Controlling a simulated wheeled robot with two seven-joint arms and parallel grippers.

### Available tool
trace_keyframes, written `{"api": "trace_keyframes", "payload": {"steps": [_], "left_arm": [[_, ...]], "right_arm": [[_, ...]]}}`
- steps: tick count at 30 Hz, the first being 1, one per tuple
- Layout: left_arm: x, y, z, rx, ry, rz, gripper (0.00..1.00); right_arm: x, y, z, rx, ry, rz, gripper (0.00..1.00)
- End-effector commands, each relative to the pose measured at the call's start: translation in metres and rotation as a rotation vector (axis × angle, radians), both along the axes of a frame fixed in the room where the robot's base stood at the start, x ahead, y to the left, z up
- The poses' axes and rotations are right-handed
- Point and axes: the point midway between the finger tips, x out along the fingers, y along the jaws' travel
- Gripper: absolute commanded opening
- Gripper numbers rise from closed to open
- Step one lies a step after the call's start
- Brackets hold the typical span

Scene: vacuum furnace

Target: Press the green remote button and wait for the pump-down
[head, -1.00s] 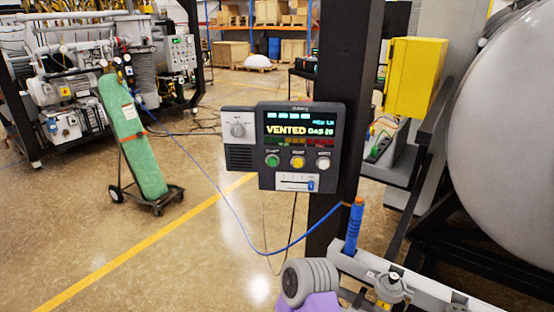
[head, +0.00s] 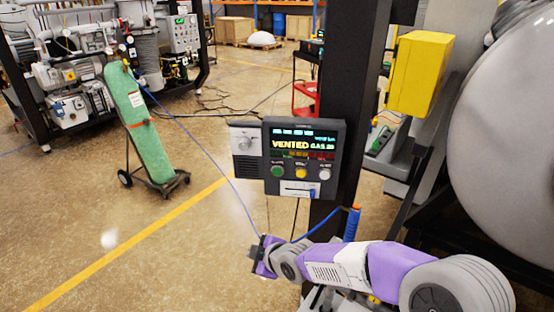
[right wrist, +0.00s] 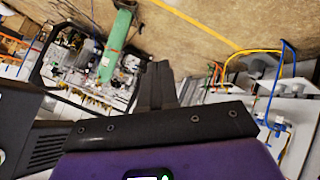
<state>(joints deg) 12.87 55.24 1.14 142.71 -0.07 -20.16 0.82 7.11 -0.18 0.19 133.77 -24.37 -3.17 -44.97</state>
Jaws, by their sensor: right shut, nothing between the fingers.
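The remote panel (head: 310,134) hangs on the dark post, and its screen (head: 300,143) reads "VENTED". The green button (head: 277,172) is the leftmost of three round buttons in a row, beside a yellow one (head: 301,173) and a white one (head: 325,173). My right gripper (head: 258,256) is below and slightly left of the panel, apart from the buttons. In the right wrist view its fingers (right wrist: 162,84) are together and empty. The panel's grille side (right wrist: 45,150) shows at that view's left edge. My left gripper is out of view.
A blue hose (head: 205,152) runs from the green cylinder on its cart (head: 145,125) toward the post (head: 350,80). A yellow box (head: 420,72) and a large grey vessel (head: 510,140) stand at the right. Open floor lies left of the panel.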

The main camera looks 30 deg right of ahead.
Motion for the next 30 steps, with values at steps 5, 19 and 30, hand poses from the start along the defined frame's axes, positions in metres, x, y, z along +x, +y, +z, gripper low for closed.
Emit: {"api": "trace_keyframes", "payload": {"steps": [5,19,30], "left_arm": [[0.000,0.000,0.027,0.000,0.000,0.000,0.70],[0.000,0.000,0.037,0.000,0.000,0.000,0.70],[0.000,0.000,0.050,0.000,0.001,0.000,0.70]], "right_arm": [[-0.008,-0.027,0.111,-0.225,-0.191,0.075,0.00],[-0.024,-0.046,0.177,-0.407,-0.305,0.115,0.00],[-0.015,-0.052,0.179,-0.403,-0.302,0.115,0.00]]}}
